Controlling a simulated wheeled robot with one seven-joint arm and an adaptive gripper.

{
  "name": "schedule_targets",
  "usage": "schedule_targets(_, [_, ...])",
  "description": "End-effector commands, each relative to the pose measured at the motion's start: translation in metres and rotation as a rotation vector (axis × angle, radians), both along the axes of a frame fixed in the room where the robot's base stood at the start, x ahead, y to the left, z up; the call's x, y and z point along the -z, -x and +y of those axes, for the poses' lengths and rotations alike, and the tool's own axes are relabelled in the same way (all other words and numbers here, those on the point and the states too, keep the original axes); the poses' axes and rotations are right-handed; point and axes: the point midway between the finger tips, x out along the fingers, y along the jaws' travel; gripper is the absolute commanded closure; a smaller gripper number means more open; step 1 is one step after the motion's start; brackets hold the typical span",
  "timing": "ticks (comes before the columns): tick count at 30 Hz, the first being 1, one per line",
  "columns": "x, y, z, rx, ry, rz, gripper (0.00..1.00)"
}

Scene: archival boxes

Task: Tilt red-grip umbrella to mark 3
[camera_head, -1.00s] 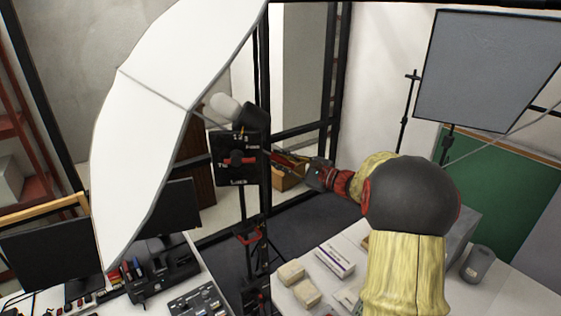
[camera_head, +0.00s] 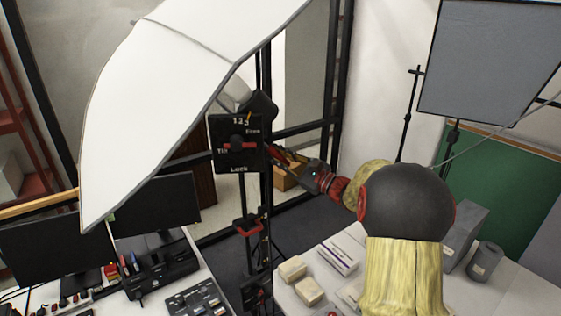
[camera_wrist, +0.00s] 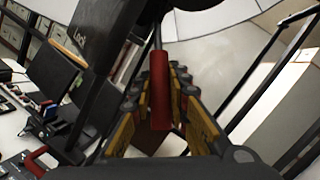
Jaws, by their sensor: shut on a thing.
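The white umbrella (camera_head: 165,85) fills the upper left of the head view and tilts downward to the left. Its lamp head (camera_head: 258,104) sits at the top of a black stand. A black plate (camera_head: 222,160) there carries the marks 1 2 3, "Free", "Tilt" and "Lock", with a red lever on it. My gripper (camera_head: 283,160) is at the right of the plate. In the wrist view, the red grip (camera_wrist: 160,85) stands between the yellow-padded fingers of my gripper (camera_wrist: 160,110), which is shut on it. The pointer's exact mark is too small to read.
A grey softbox (camera_head: 480,60) stands at the right. Monitors (camera_head: 155,208) and a control panel (camera_head: 200,300) are on the left desk. Small boxes (camera_head: 338,256) and a grey cylinder (camera_head: 484,262) lie on the right table. A second red knob (camera_head: 248,228) is lower on the stand.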

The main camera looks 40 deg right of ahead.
Motion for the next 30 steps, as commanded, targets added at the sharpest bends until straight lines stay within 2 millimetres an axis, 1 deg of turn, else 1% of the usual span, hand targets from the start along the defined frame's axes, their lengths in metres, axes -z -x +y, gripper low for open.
schedule_targets(1, [0.0066, -0.001, 0.0024, -0.002, -0.014, -0.007, 1.0])
schedule_targets(2, [0.007, -0.0013, 0.0029, -0.002, -0.02, -0.011, 1.0])
schedule_targets(15, [0.0058, -0.0019, 0.0042, -0.002, -0.043, -0.024, 1.0])
schedule_targets(16, [0.0058, -0.0019, 0.0042, -0.002, -0.043, -0.024, 0.83])
schedule_targets(26, [0.0056, -0.0018, 0.0036, -0.001, -0.043, -0.025, 0.64])
schedule_targets(30, [0.0055, -0.0018, 0.0035, -0.001, -0.043, -0.025, 0.64])
